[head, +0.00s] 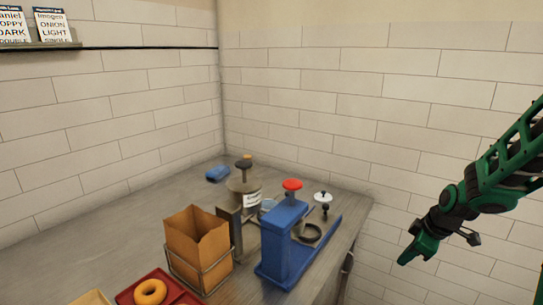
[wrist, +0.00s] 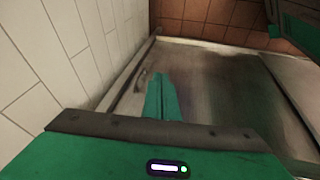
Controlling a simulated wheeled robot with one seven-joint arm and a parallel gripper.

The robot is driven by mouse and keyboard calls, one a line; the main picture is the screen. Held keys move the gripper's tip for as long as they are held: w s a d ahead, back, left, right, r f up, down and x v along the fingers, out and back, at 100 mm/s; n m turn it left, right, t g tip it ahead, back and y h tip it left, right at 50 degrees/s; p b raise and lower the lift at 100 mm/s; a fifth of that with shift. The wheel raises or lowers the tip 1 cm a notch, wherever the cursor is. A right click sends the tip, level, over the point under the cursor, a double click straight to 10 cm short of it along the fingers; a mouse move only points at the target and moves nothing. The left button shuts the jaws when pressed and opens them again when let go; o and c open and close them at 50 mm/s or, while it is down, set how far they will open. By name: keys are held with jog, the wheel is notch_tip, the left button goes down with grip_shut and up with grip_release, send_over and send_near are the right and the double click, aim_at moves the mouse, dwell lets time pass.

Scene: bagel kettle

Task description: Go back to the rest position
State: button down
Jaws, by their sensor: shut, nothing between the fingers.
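My gripper (head: 418,247) is green and hangs at the right of the head view, in the air off the right end of the counter. In the wrist view its fingers (wrist: 161,98) are together with nothing between them. The gripper touches nothing that I can see. My green and black arm reaches in from the right edge of the head view.
The counter (head: 105,237) carries a blue stand (head: 285,242) with a red knob, a metal kettle (head: 243,185), a brown paper bag (head: 197,240) in a wire holder, and a bagel (head: 150,292) on a red tray. White brick walls close the back. Order cards (head: 52,26) stand on a shelf.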

jog(key=s+r+m+g, duration=0.1)
jog(key=s+r+m, duration=0.2)
jog(key=s, duration=0.7)
jog(key=s+d+r+m+g, duration=0.1)
jog(key=s+r+m, duration=0.3)
jog(key=s+m, duration=0.4)
jog(key=s+r+m+g+h, duration=0.1)
jog(key=s+r+m, duration=0.3)
jog(key=s, duration=0.8)
jog(key=shift+d+m+g, duration=0.3)
jog(key=shift+m+g, duration=0.3)
jog(key=shift+m, duration=0.1)
jog(key=shift+f, duration=0.1)
jog(key=shift+w+f, duration=0.2)
jog(key=shift+w, duration=0.35)
jog(key=shift+d, duration=0.1)
